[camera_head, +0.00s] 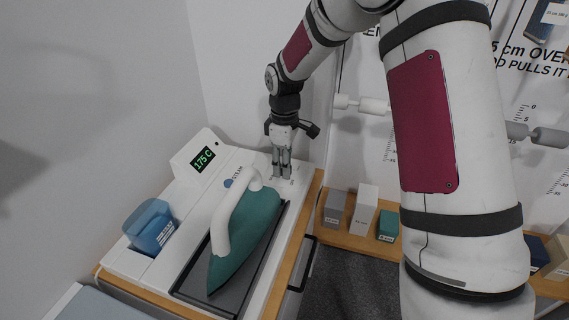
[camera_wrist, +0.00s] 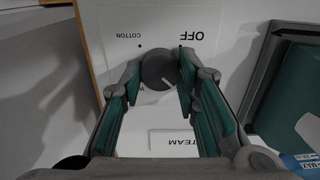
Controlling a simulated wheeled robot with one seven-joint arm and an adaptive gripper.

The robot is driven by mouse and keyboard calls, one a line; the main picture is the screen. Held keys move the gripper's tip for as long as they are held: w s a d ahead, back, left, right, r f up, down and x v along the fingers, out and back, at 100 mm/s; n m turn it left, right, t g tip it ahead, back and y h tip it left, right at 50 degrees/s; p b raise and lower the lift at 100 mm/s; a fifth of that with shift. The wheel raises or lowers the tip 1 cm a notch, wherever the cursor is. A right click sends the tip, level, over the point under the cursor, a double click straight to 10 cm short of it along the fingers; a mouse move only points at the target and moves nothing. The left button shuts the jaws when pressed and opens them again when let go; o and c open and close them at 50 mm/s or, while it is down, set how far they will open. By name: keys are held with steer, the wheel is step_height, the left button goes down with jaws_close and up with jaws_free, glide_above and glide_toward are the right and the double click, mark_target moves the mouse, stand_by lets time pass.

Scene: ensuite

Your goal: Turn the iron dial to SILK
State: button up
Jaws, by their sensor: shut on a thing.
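The grey round dial (camera_wrist: 157,70) sits on a white panel between my fingertips in the wrist view. The panel prints OFF at upper right and COTTON at upper left; another label starting with W is mostly covered by my left finger. I see no SILK label. A small pale mark shows on the dial's lower right; its exact pointing is hard to tell. My gripper (camera_wrist: 161,66) is shut on the dial. In the head view my gripper (camera_head: 282,172) points down at the station's back right corner, hiding the dial.
The teal iron (camera_head: 246,232) with a white handle rests on a dark tray left of my gripper. A blue water container (camera_head: 151,227) stands at left. Small boxes (camera_head: 362,208) stand on a shelf at right.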

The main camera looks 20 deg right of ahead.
steer(key=o, duration=1.2)
steer(key=shift+c, duration=0.2)
step_height(320, 180, up, 12)
